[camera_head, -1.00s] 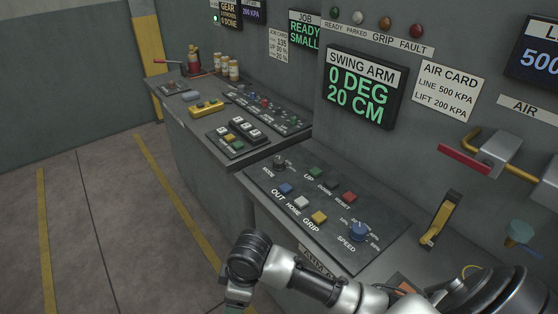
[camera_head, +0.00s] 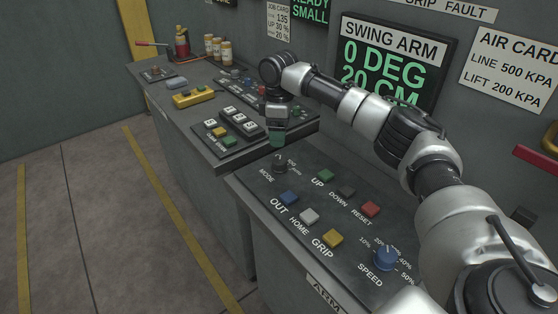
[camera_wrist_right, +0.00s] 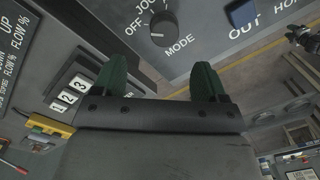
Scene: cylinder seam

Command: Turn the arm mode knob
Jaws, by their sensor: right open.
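The arm mode knob (camera_head: 280,162) is a small dark round knob labelled MODE at the far left of the swing arm panel (camera_head: 345,205). In the right wrist view the knob (camera_wrist_right: 164,29) shows a white pointer mark, with OFF and JOG printed beside it. My right gripper (camera_head: 278,138) is just above the knob in the head view, pointing down and apart from it. Its two green fingertips (camera_wrist_right: 160,80) are spread with nothing between them. The knob lies beyond the gap between the fingers. My left gripper is not in view.
Near the knob are a blue OUT button (camera_head: 289,198), a green UP button (camera_head: 325,175) and a blue SPEED knob (camera_head: 385,257). A second console (camera_head: 215,145) with numbered buttons stands at the left. The SWING ARM display (camera_head: 391,60) is on the wall behind my right arm.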

